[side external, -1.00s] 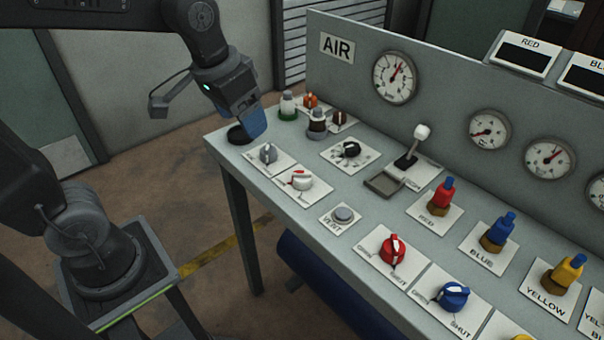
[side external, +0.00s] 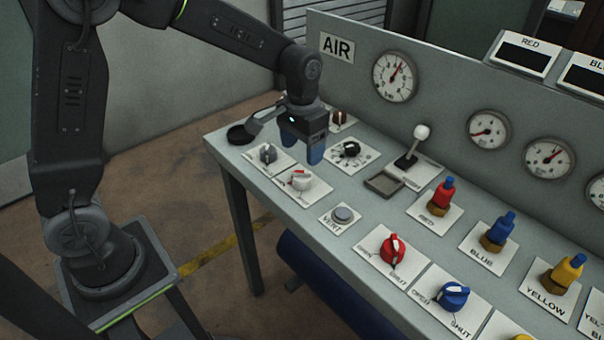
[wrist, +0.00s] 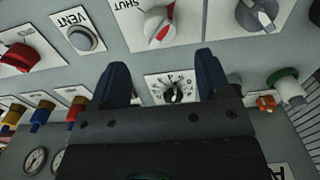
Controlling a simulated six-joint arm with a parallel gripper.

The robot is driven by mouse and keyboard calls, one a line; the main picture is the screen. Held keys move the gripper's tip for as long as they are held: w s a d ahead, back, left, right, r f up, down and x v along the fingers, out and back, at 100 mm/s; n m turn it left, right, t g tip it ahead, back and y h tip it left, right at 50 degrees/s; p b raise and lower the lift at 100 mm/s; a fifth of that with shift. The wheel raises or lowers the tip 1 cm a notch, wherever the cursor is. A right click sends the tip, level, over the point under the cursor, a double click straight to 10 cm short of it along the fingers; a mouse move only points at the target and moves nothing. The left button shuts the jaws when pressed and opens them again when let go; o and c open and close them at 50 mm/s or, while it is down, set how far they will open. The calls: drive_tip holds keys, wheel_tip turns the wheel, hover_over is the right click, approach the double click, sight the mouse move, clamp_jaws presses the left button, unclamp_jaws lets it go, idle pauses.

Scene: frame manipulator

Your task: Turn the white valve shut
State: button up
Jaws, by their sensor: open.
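The white valve (side external: 301,180) is a round knob with a red mark on a white plate near the front left of the bench. In the wrist view the white valve (wrist: 159,24) shows at the top, with the word SHUT on its plate. My gripper (side external: 303,152) points down with its blue fingers spread and nothing between them. It is behind the white valve, towards the panel, and appears apart from it. In the wrist view my gripper (wrist: 155,85) frames a black selector knob (wrist: 177,93) beyond its fingertips.
A grey knob (side external: 267,153) sits left of the white valve, and a VENT button (side external: 342,214) right of it. The black selector knob (side external: 348,149), a lever (side external: 413,145) and a red valve (side external: 392,250) stand nearby. The gauge panel (side external: 440,100) rises behind.

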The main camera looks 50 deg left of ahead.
sight(302, 172)
wheel_tip(302, 172, down, 8)
idle(0.5)
drive_tip(key=c, duration=0.9)
